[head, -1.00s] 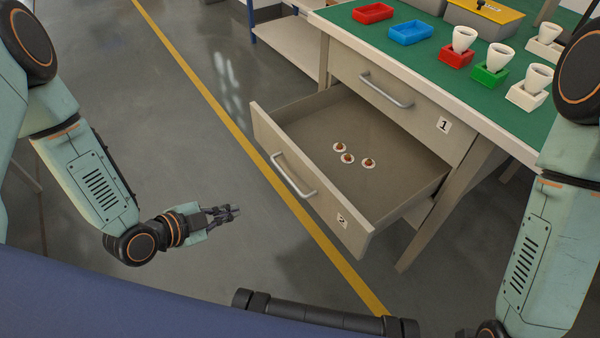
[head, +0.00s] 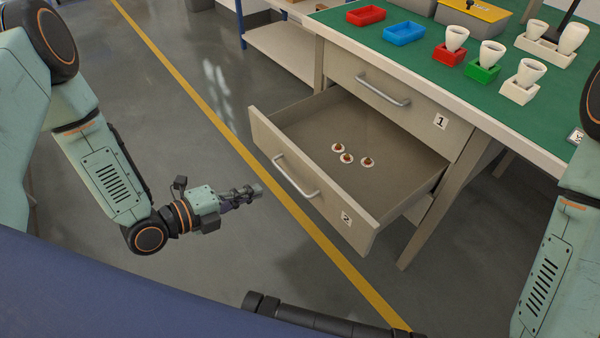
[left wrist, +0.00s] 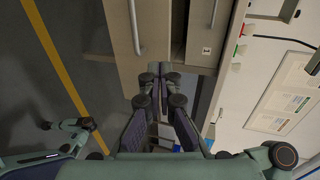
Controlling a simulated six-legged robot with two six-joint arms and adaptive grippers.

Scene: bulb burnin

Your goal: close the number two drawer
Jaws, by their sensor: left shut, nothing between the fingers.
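The number two drawer (head: 262,130) is pulled well out below the number one drawer (head: 365,85) of the green-topped bench. Its beige front carries a grey bar handle (head: 297,178) and a "2" label (head: 346,218). My left gripper (head: 258,189) is shut and empty, to the left of the drawer front. In the left wrist view the closed fingertips (left wrist: 160,72) overlap the lower edge of the drawer front (left wrist: 155,45), to the right of its handle (left wrist: 137,27); I cannot tell whether they touch. My right gripper is out of frame; only that arm's links show.
Several small brown-and-white items (head: 346,158) lie inside the drawer. The floor left of the drawer is clear, with a yellow line (head: 180,80).

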